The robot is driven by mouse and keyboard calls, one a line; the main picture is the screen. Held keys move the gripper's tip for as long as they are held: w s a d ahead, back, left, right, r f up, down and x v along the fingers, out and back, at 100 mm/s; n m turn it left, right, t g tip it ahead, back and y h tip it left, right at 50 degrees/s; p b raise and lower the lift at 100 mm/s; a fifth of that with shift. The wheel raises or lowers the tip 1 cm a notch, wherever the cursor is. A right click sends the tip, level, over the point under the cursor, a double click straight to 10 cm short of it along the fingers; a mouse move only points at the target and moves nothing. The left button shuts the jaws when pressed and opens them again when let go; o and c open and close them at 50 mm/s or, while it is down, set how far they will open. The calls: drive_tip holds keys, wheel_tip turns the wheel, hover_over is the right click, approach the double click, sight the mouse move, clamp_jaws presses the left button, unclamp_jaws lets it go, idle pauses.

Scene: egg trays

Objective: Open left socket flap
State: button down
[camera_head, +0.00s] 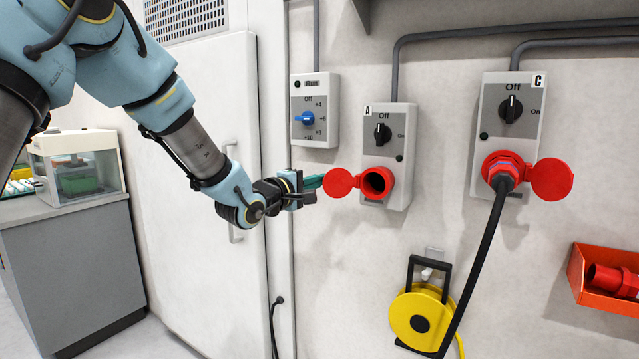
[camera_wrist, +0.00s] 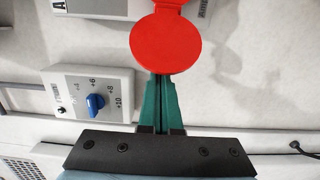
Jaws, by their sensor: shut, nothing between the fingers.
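The left socket (camera_head: 376,183) is a red round socket on the grey switch box marked A (camera_head: 388,150). Its red flap (camera_head: 339,183) stands swung out to the left, and the dark socket opening shows. In the wrist view the flap (camera_wrist: 165,42) is a red disc just beyond my fingertips. My gripper (camera_head: 314,182) has green fingers, shut and empty, with the tips at the flap's left edge. In the wrist view my gripper (camera_wrist: 160,80) reaches the flap's near edge and partly goes behind it. I cannot tell whether they touch.
A box with a blue knob (camera_head: 306,118) is on the wall above my gripper. Box C (camera_head: 509,115) at right has a plugged-in black cable (camera_head: 472,270). A yellow reel (camera_head: 420,316) hangs below, and an orange bin (camera_head: 577,270) is at far right. A white cabinet (camera_head: 190,150) stands left.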

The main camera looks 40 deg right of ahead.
drive_tip(key=s+n+t+b, duration=0.1)
drive_tip(key=b, duration=0.1)
drive_tip(key=s+a+t+b, duration=0.1)
drive_tip(key=b, duration=0.1)
drive_tip(key=s+a+n+t+y+b, duration=0.1)
drive_tip(key=b, duration=0.1)
drive_tip(key=shift+s+a+n+t, duration=0.1)
drive_tip(key=shift+s+n+t, duration=0.1)
drive_tip(key=shift+n+t, duration=0.15)
